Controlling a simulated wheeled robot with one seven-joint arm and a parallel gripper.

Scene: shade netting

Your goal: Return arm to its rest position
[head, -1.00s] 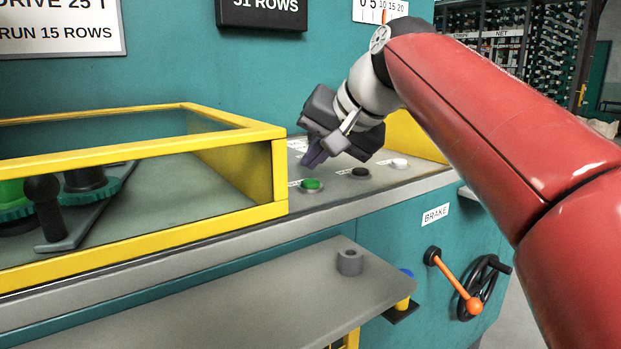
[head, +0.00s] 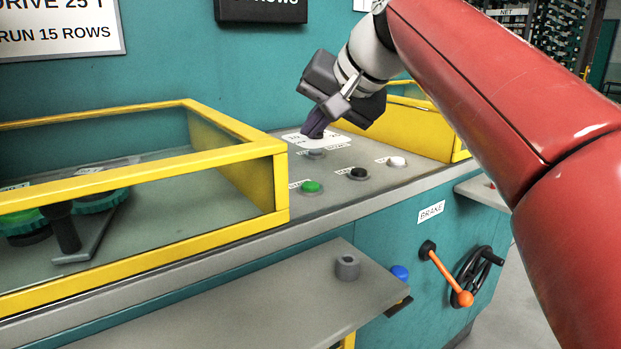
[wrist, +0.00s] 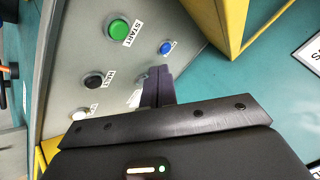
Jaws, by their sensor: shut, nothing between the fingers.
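My gripper (head: 315,133) is at the control panel (head: 340,190) in the head view, below my red arm. Its dark fingers are together, with nothing seen between them. The fingertips point down over a white label plate (head: 340,141) at the back of the panel. Whether they touch anything there is hidden. In the wrist view the closed fingers (wrist: 158,74) show beside a blue button (wrist: 167,47) and part of a white label. My arm reaches out from the right side of the head view, bent above the panel.
A green START button (head: 311,187), a black button (head: 358,174) and a white button (head: 396,162) stand on the panel. A yellow-framed guard (head: 281,185) is to the left. A grey shelf (head: 250,300), an orange brake lever (head: 450,277) and a handwheel (head: 484,268) are lower.

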